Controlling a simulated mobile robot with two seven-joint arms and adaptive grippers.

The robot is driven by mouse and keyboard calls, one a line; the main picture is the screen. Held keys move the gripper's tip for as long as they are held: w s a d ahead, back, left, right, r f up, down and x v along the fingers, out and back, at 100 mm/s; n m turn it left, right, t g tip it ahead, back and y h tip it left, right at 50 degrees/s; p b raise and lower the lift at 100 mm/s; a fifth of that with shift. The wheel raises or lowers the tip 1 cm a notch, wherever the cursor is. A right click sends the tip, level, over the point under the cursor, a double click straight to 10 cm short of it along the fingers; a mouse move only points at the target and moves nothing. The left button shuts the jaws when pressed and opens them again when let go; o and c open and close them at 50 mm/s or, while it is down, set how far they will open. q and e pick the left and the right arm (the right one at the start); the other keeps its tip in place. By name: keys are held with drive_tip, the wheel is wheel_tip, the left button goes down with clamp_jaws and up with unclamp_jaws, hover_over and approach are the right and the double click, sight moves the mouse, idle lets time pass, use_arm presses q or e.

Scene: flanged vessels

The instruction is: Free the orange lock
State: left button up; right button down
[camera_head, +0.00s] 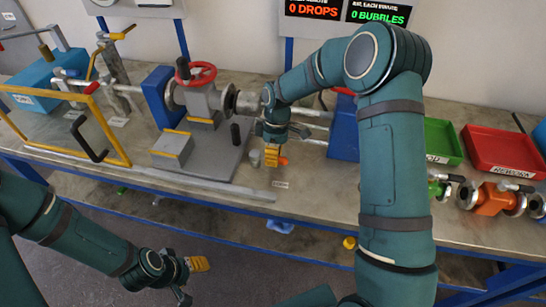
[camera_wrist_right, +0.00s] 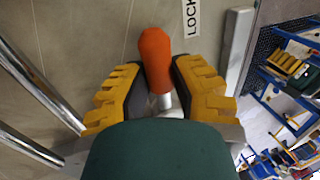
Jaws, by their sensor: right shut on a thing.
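The orange lock (camera_head: 284,161) has an orange rounded grip on a pale metal stem and sits at the front of the bench. In the right wrist view the orange lock (camera_wrist_right: 155,56) stands between the two yellow pads of my right gripper (camera_wrist_right: 158,76). My right gripper (camera_head: 273,157) is shut on it in the head view, with the arm reaching down from the right. The lower stem is partly hidden by the gripper body. My left gripper (camera_head: 190,275) hangs empty in front of the bench; its jaw gap is unclear.
A grey vessel with a red handwheel (camera_head: 200,73) stands left of my right gripper. Metal rods run close to the gripper in the wrist view. A blue block (camera_head: 344,135), a green tray (camera_head: 443,141) and a red tray (camera_head: 500,150) lie to the right. A yellow frame (camera_head: 112,128) stands at left.

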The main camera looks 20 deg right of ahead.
drive_tip(key=shift+d+f, duration=0.1)
idle(0.4)
drive_tip(key=c, duration=0.8)
unclamp_jaws()
drive_tip(key=shift+w, duration=0.1)
drive_tip(key=shift+o, duration=0.2)
drive_tip(key=shift+r, duration=0.2)
drive_tip(key=v, duration=1.1)
drive_tip(key=shift+w+r, duration=0.15)
drive_tip(key=shift+r, duration=0.2)
